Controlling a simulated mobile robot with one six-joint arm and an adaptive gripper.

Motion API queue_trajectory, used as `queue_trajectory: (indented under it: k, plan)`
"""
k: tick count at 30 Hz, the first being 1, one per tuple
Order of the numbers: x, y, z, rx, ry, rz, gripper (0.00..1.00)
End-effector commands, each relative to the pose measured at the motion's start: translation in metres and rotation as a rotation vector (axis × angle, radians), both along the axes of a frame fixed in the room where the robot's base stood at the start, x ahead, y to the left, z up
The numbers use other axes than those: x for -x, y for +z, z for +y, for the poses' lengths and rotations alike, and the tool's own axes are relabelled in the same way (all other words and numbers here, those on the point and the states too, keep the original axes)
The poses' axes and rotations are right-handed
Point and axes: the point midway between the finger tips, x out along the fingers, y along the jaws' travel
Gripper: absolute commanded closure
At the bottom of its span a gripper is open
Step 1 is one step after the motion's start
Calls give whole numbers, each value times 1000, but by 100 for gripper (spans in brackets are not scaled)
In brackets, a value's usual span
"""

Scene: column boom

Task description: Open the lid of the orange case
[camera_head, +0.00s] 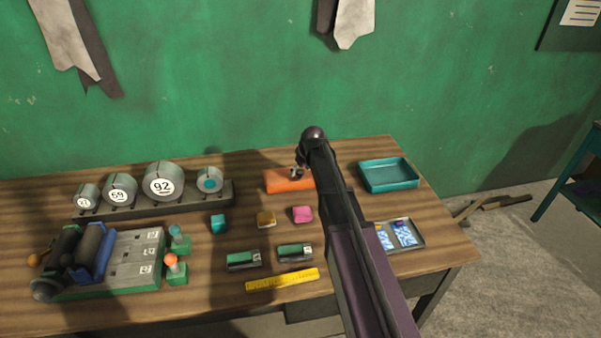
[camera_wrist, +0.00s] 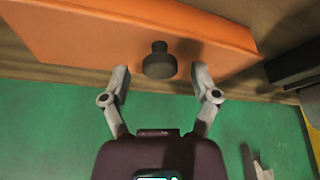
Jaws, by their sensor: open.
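The orange case (camera_head: 289,181) lies near the back of the wooden table in the head view, partly hidden behind my arm. It fills the top of the wrist view (camera_wrist: 100,35), where a dark round knob (camera_wrist: 159,62) stands out from it. My gripper (camera_wrist: 160,80) is open in the wrist view, with one finger on each side of the knob. I see gaps between the fingers and the knob, and I cannot tell whether either touches the case. In the head view my gripper (camera_head: 297,172) is small and partly hidden at the case.
A teal tray (camera_head: 389,187) stands right of the case. Grey numbered cylinders (camera_head: 163,182) stand on a rack at left. A metal tray (camera_head: 418,246) with blue packets lies right of my arm. A green wall is behind.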

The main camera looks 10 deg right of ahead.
Motion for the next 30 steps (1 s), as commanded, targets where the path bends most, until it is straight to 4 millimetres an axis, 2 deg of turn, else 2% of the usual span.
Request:
queue_trajectory:
  k: [7,8,15,23,30]
  plan:
    - [0,0,0,0,0,0,22]
    - [0,0,0,0,0,0,28]
    - [0,0,-1,0,-1,0,99]
    - [0,0,-2,0,-2,4,100]
    - [-2,3,-13,1,-14,31,100]
